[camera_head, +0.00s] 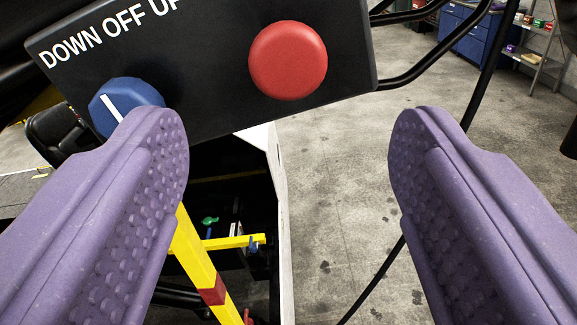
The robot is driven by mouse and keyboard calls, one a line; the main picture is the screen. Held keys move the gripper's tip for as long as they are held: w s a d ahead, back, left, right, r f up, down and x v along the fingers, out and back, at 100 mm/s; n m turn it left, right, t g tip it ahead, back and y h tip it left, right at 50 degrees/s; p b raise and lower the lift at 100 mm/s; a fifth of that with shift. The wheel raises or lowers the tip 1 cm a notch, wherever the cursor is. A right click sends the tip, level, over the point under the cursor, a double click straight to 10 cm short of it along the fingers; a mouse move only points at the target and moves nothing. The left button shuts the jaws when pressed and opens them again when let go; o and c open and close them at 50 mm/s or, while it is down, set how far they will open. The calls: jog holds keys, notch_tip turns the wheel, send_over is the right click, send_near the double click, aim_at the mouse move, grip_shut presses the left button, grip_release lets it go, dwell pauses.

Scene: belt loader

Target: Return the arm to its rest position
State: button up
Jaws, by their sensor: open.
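My gripper (288,145) fills the lower left and right of the view with two purple, studded fingers. The fingers are wide apart with nothing between them. Beyond them at the top is a black control panel (200,75) lettered "DOWN OFF UP". It carries a large red button (288,60) and a blue knob (122,100) with a white line. The left fingertip overlaps the lower part of the knob in the picture. I cannot tell whether they touch.
A yellow bar with a red band (212,290) and a white-edged side panel (277,200) lie below the control panel. Black tubes and a cable (480,75) run at the right. Bare concrete floor (345,180) is open there, with blue cabinets (468,35) and a shelf (535,55) far off.

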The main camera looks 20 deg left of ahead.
jog(key=shift+f, duration=0.1)
dwell(0.3)
jog(key=s+d+f+h+b, duration=0.1)
jog(key=s+d+f+b, duration=0.1)
jog(key=d+f+b, duration=0.3)
jog(key=s+d+f+g+h+b, duration=0.1)
jog(key=d+f+b, duration=0.3)
jog(key=f+b, duration=0.8)
jog(key=s+d+f+m+g+h+b, duration=0.1)
jog(key=d+f+b, duration=0.4)
jog(key=b, duration=1.4)
notch_tip(320, 180, down, 3)
jog(key=shift+s+d+f+h, duration=0.15)
jog(key=shift+s+d+h, duration=0.2)
jog(key=shift+s+h, duration=0.5)
